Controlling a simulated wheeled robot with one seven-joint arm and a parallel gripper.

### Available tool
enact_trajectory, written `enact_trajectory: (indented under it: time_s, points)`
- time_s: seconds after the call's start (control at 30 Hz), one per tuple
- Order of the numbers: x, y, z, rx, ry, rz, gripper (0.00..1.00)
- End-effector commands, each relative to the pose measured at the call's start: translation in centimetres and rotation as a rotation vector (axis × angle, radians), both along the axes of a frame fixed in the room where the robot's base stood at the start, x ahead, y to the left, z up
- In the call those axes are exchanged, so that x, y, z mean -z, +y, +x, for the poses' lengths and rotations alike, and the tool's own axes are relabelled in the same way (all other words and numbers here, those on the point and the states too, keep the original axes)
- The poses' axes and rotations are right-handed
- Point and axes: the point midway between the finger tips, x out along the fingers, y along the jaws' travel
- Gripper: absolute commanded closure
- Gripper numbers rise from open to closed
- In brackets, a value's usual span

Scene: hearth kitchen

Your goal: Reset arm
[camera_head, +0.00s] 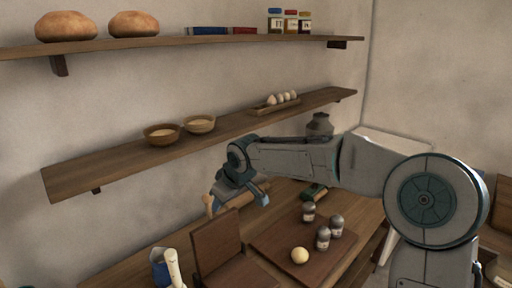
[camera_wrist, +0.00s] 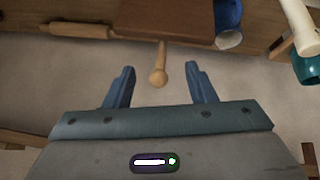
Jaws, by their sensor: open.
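My gripper (camera_wrist: 160,88) is open, its two blue fingers apart in the wrist view. A wooden knob-ended handle (camera_wrist: 158,76) shows between the fingers, and I cannot tell how far beyond them it is. Nothing is clamped. In the head view my gripper (camera_head: 238,203) hangs at the end of my arm, above the back part of the wooden counter (camera_head: 140,270) and below the lower shelf.
The lower shelf (camera_head: 90,170) holds two bowls (camera_head: 161,134) and a tray of eggs (camera_head: 278,100). The upper shelf (camera_head: 190,41) holds bread and jars. A board (camera_head: 275,240) carries several shakers and a yellow ball (camera_head: 299,255). A wooden box (camera_head: 217,245) stands nearby.

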Motion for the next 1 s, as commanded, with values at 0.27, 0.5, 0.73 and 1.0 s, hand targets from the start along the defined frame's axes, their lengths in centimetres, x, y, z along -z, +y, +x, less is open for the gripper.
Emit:
enact_trajectory:
  time_s: [0.27, 0.5, 0.73, 1.0]
  points:
    - [2.0, -8.4, -5.9, 0.217, 0.048, -0.218, 0.5]
    - [1.5, -16.7, -11.9, 0.474, 0.088, -0.274, 0.5]
    - [1.0, -23.5, -19.0, 0.731, 0.135, -0.205, 0.5]
    - [2.0, -27.7, -26.4, 0.943, 0.213, -0.027, 0.5]
